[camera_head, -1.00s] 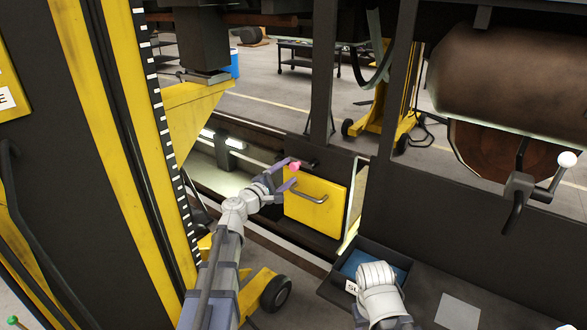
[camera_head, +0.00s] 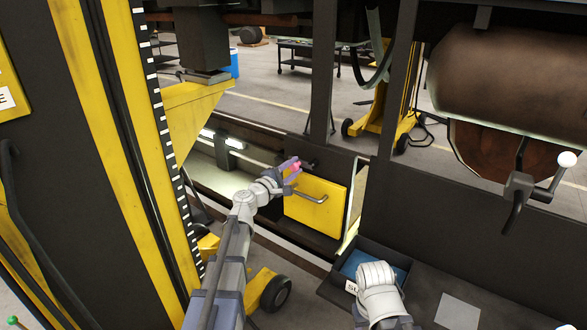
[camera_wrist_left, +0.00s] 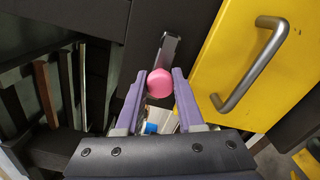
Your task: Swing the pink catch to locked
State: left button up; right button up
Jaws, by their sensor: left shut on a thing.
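The pink catch knob (camera_head: 296,167) sits at the upper left of the yellow door (camera_head: 316,203), on a dark panel. In the left wrist view the pink ball (camera_wrist_left: 160,83) ends a short grey lever (camera_wrist_left: 167,52) that runs up from it. My left gripper (camera_head: 291,170) is at the knob. In the left wrist view its purple fingers (camera_wrist_left: 158,92) are on either side of the ball, shut on it. The knob is partly covered by the fingers in the head view. My right arm's wrist shows at the lower right; its fingers are not in view.
A grey bar handle (camera_head: 310,193) stands out from the yellow door, close to my left gripper; it also shows in the wrist view (camera_wrist_left: 252,66). A dark tray (camera_head: 347,252) is at the lower right. A yellow striped column (camera_head: 130,120) stands at left.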

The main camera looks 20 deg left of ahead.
pick_arm(q)
grip_shut()
dwell(0.7)
jog(key=shift+f, duration=0.15)
jog(key=n, duration=0.2)
jog(key=f+n+b, duration=0.1)
jog(key=n, duration=0.1)
jog(key=shift+s+d+f+b, duration=0.1)
jog(key=shift+d+f+b, duration=0.05)
jog(key=shift+b, duration=0.15)
jog(key=shift+s+d+f+n+b, duration=0.2)
jog(key=shift+d+f+n+b, duration=0.3)
jog(key=shift+n, duration=1.85)
jog(key=shift+s+d+f+n+b, duration=0.25)
jog(key=shift+d+n, duration=0.35)
jog(key=shift+n, duration=1.7)
jog(key=shift+s+d+f+n+b, duration=0.15)
jog(key=shift+d+f+n+b, duration=0.35)
jog(key=shift+n, duration=1.85)
jog(key=shift+d+r, duration=0.1)
